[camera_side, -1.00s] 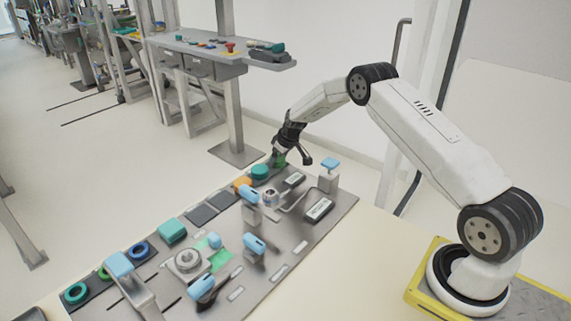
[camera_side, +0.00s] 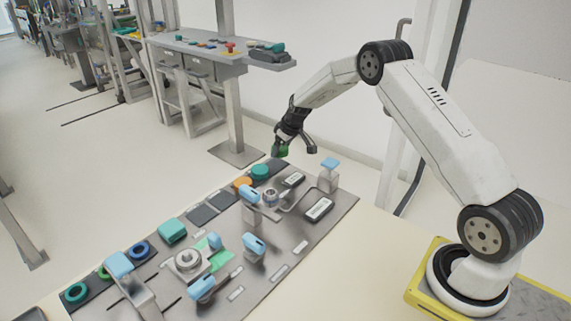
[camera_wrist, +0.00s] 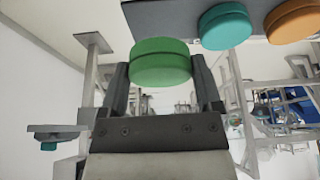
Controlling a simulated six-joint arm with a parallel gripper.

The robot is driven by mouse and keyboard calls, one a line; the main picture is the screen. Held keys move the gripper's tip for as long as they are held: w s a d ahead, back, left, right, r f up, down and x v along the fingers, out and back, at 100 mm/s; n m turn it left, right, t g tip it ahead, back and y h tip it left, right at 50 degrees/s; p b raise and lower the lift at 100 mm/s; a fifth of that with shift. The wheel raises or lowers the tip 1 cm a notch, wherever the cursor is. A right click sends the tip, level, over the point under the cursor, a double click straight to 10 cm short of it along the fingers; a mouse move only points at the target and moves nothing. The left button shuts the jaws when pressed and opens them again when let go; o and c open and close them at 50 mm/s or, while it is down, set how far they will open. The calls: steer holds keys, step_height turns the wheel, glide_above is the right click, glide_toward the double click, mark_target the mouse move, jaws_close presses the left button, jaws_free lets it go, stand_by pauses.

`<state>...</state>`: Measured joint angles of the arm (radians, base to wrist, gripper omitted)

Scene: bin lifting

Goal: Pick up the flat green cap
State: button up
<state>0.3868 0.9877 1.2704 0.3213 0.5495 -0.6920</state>
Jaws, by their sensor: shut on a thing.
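The flat green cap (camera_wrist: 160,62) is a round, two-tiered disc, held between the two fingers of my gripper (camera_wrist: 162,88) in the wrist view. In the side view my gripper (camera_side: 282,146) is shut on the green cap (camera_side: 281,151), which hangs in the air above the far end of the metal work plate (camera_side: 325,227). The cap is clear of the plate. The gripper fingers partly hide the cap in the side view.
A teal cap (camera_side: 260,171) and an orange cap (camera_side: 242,183) lie on the plate's far left edge. Blue-topped clamps (camera_side: 254,244) stand on the plate, one (camera_side: 329,175) at the far right corner. A ring-shaped fixture (camera_side: 188,261) sits nearer. Air around the gripper is free.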

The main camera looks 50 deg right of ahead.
steer(key=s+r, duration=0.1)
steer(key=r, duration=0.1)
steer(key=s+a+r, duration=0.1)
steer(key=s+r, duration=0.1)
steer(key=shift+s+r, duration=0.15)
steer(key=s+a+r, duration=0.2)
steer(key=s+r, duration=0.1)
steer(key=s, duration=0.5)
steer(key=shift+s+a+r, duration=0.2)
steer(key=shift+a+r, duration=0.05)
steer(key=shift+r, duration=0.05)
steer(key=shift+a, duration=0.1)
glide_above(270, 192)
steer(key=f, duration=0.3)
steer(key=shift+s+f, duration=0.15)
steer(key=shift+s, duration=0.25)
steer(key=shift+f, duration=0.2)
steer(key=shift+f, duration=2.1)
steer(key=shift+f, duration=1.05)
stand_by(1.7)
